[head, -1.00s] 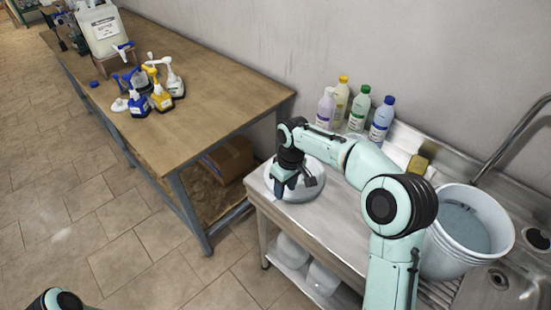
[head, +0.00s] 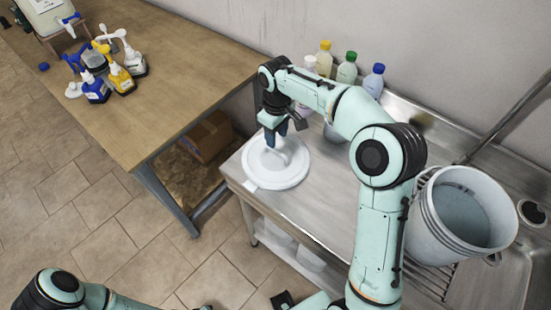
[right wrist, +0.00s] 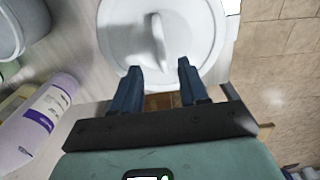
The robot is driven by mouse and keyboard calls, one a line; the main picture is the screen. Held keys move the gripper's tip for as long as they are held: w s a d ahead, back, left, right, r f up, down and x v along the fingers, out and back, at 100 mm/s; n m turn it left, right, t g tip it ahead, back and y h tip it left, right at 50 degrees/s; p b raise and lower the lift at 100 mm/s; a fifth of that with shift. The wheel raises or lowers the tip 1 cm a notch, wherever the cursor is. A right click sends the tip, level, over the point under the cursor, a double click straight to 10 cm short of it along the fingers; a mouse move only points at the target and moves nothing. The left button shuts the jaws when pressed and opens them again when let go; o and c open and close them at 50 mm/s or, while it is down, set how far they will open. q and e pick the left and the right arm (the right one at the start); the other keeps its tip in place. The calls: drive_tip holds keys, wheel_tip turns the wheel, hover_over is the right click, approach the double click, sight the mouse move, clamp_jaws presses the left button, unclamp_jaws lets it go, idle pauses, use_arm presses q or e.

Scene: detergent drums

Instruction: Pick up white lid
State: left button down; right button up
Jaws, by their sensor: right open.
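The white lid (head: 296,176) is round with a raised handle in its middle and lies at the left end of the steel counter. In the right wrist view the lid (right wrist: 199,35) fills the top middle, its handle standing up. My right gripper (head: 277,140) points down over the lid, close to the handle. In the right wrist view its two dark blue fingers (right wrist: 160,67) are apart, with nothing clamped between them; whether they touch the lid is unclear.
A white bucket (head: 430,232) stands by the sink at right. Several bottles, one with a green cap (head: 347,70), stand along the wall behind my right arm. A wooden table (head: 165,105) with pump dispensers is at left. A purple-labelled bottle (right wrist: 45,112) is near the gripper.

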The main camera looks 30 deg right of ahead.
sight(273, 158)
drive_tip(key=shift+w+f, duration=0.1)
drive_tip(key=shift+f, duration=0.55)
wheel_tip(273, 158, down, 5)
drive_tip(key=shift+b, duration=0.3)
clamp_jaws()
